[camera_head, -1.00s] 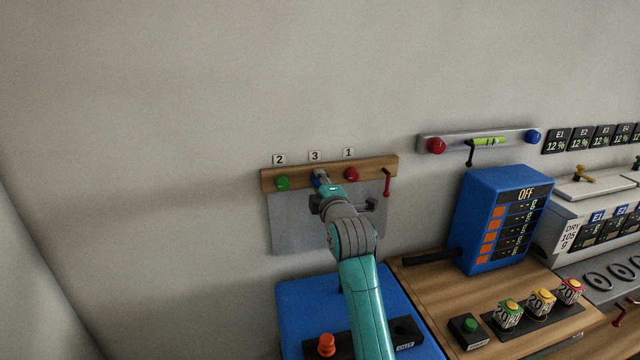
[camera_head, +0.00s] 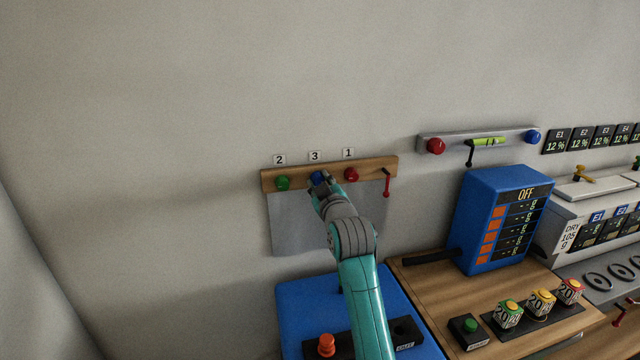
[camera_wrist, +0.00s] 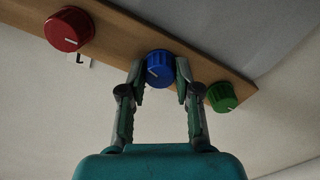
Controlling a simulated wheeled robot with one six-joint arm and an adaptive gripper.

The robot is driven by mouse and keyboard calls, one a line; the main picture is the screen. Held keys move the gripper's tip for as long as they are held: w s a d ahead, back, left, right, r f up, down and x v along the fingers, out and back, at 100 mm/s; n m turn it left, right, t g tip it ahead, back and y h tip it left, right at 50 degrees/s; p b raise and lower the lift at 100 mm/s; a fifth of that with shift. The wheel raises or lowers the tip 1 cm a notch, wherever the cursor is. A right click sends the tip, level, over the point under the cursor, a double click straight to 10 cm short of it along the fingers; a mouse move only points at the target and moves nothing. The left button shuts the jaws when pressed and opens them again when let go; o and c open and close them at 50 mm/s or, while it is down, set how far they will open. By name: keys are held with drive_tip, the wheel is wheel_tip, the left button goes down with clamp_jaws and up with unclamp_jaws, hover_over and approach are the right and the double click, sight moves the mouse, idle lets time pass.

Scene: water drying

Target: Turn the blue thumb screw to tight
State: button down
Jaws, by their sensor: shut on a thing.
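The blue thumb screw (camera_wrist: 160,68) sits on the wooden rail between the red and green screws, under the label 3. It also shows in the head view (camera_head: 318,178), partly hidden by my gripper. A white line on its face points left in the wrist view. My gripper (camera_wrist: 160,74) has one finger on each side of the blue screw and is shut on it. In the head view my gripper (camera_head: 320,187) reaches up to the rail from below.
On the wooden rail (camera_head: 375,164) a green screw (camera_head: 282,183) is left of the blue one and a red screw (camera_head: 351,174) right. A red lever (camera_head: 387,182) hangs at the rail's right end. A grey plate (camera_head: 290,225) is below.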

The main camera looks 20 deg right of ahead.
drive_tip(key=shift+f+m, duration=0.2)
drive_tip(key=shift+m, duration=16.1)
drive_tip(key=c, duration=0.8)
unclamp_jaws()
